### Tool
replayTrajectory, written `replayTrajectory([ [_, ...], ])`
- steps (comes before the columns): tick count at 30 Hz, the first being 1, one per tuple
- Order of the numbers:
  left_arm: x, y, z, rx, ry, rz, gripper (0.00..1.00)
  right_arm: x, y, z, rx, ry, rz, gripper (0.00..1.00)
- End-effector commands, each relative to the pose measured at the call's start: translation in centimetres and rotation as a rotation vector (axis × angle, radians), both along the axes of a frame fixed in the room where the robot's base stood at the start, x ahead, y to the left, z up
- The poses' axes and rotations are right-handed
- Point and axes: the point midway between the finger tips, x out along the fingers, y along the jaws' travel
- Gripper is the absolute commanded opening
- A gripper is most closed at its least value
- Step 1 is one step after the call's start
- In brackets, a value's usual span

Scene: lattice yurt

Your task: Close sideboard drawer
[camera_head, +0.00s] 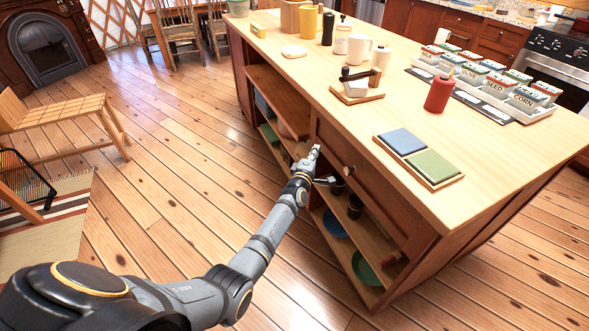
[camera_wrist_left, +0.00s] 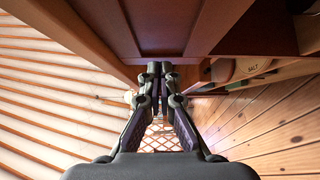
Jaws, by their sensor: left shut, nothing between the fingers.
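The wooden sideboard is the long island (camera_head: 470,200) with a pale top. A brown drawer front (camera_head: 375,190) with a round knob (camera_head: 348,170) is below the top's edge on its near-left side. The drawer front looks about flush with the body; I cannot tell whether a small gap is left. My left gripper (camera_head: 314,153) is at the far end of the drawer front, beside the open shelves. In the left wrist view it is shut and empty, fingertips (camera_wrist_left: 160,68) together near a brown panel (camera_wrist_left: 150,25). Contact is unclear. My right gripper is out of view.
Open shelves under the drawer hold dark cups (camera_head: 355,206) and a green plate (camera_head: 367,268). The top carries a red bottle (camera_head: 439,94), a white mug (camera_head: 359,50) and a rack of labelled tins. A wooden chair (camera_head: 60,115) stands left; the plank floor between is clear.

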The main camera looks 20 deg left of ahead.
Motion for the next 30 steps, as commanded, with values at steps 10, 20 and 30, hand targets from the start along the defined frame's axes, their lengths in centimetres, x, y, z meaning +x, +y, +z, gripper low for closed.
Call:
replayTrajectory([
  [10,-7.5,-0.6,-0.2,-0.002,0.008,0.0,0.0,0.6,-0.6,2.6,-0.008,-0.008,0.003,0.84],
  [20,-9.1,-0.7,-0.2,0.001,0.006,0.0,0.0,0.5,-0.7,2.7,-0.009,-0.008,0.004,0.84],
  [30,-11.6,-0.8,-6.4,0.168,0.173,-0.039,0.0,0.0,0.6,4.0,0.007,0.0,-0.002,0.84],
])
